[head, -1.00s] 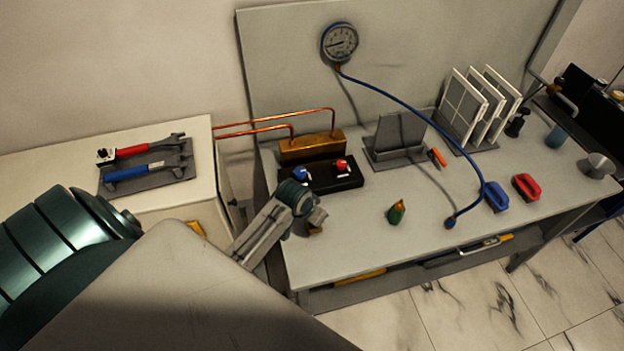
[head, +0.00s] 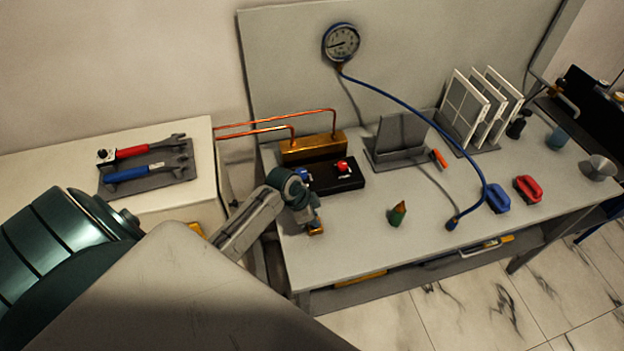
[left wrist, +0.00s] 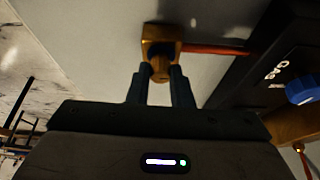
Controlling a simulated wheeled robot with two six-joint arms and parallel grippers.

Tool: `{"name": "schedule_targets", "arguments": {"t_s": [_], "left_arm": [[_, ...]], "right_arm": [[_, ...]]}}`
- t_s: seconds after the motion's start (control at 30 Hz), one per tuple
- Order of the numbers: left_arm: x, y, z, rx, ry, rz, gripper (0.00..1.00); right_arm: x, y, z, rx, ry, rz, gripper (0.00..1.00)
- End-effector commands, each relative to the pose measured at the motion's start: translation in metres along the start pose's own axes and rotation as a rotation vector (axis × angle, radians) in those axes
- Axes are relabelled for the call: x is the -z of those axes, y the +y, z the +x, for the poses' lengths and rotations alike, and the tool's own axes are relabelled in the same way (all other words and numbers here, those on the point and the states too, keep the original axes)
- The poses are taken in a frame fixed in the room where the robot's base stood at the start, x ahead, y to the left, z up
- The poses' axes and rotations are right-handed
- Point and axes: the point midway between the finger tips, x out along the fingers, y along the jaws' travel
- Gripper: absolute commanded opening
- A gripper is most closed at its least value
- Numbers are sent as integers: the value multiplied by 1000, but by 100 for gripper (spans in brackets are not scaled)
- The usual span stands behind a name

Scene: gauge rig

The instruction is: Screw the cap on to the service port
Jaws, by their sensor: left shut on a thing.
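The brass service port block (left wrist: 160,35) sits at the table's near left edge, with a copper-red pipe running right from it in the left wrist view. In the head view the brass piece (head: 316,231) shows just under my left gripper (head: 312,220). In the left wrist view my left gripper (left wrist: 160,80) is shut on a small round brass cap (left wrist: 160,70), in line with the block and close against it. The fingers hide the cap's sides, and I cannot tell whether it is seated on the thread. My right gripper is not in view.
A black valve box (head: 335,178) with blue and red knobs stands just behind the left gripper. A green bottle with an orange top (head: 397,214) and a blue hose (head: 425,115) from the gauge (head: 341,42) lie to the right. The table front centre is clear.

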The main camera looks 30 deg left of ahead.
Motion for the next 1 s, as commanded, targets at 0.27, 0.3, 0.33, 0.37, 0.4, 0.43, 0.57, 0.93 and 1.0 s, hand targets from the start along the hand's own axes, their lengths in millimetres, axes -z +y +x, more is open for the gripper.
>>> {"name": "schedule_targets", "arguments": {"t_s": [0.27, 0.3, 0.33, 0.37, 0.4, 0.43, 0.57, 0.93, 1.0], "left_arm": [[-3, 8, 6, -89, 0, 150, 0], [-3, 8, 5, -89, 0, 150, 0], [-3, 8, 5, -89, 0, 150, 0], [-3, 8, 5, -89, 0, 149, 0], [-3, 8, 5, -89, 0, 149, 0], [-3, 8, 5, -89, 0, 148, 0], [-3, 8, 6, -101, 0, 181, 0], [-2, 8, 6, -248, 7, 541, 0], [-2, 8, 5, -255, 7, 557, 0]], "right_arm": [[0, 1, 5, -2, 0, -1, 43], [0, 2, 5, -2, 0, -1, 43], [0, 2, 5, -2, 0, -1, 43], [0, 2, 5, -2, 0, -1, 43], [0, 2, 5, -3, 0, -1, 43], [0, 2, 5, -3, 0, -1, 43], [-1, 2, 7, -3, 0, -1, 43], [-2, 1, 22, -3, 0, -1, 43], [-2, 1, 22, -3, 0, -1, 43]]}}
